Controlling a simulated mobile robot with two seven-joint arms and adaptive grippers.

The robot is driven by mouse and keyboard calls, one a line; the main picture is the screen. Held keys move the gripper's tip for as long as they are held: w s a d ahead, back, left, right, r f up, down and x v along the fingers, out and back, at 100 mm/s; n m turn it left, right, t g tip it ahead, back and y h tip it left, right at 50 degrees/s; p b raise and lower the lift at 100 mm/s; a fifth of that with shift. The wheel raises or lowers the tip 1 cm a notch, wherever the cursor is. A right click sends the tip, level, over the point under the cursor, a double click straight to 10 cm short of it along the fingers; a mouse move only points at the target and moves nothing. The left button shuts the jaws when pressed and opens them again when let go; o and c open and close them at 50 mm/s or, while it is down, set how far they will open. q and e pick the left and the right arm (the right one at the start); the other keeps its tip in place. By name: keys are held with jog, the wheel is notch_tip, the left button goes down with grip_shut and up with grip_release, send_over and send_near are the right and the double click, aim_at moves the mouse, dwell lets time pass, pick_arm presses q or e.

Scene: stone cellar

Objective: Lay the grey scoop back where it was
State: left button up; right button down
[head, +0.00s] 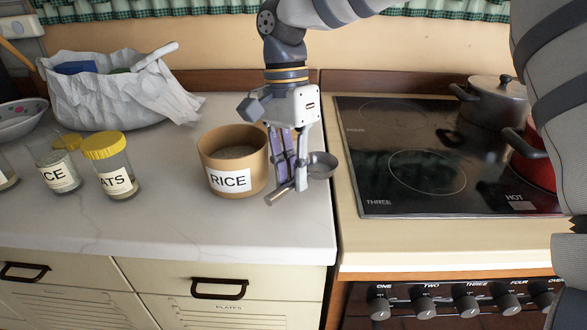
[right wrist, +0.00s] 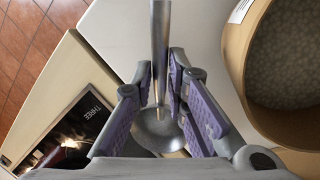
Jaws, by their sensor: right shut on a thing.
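My right gripper (head: 293,183) points down over the front right part of the white counter, and its fingers are shut on the grey scoop. The scoop's round bowl (head: 321,166) sticks out to the right of the fingers, and its handle end (head: 277,197) points to the front left. In the right wrist view the scoop's handle (right wrist: 159,40) runs up between the purple-padded fingers (right wrist: 160,85), with the bowl (right wrist: 158,132) below them. I cannot tell whether the scoop touches the counter. My left gripper is not in view.
A tan RICE tub (head: 231,179) stands open just left of the gripper. The hob (head: 410,155) with a grey pot (head: 494,102) and a red pot (head: 541,150) lies right.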

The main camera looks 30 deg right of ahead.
jog(key=shift+f, duration=0.6)
jog(key=c, duration=1.5)
grip_release()
jog(key=shift+o, duration=0.3)
jog(key=shift+o, duration=1.3)
jog(key=shift+r, duration=4.55)
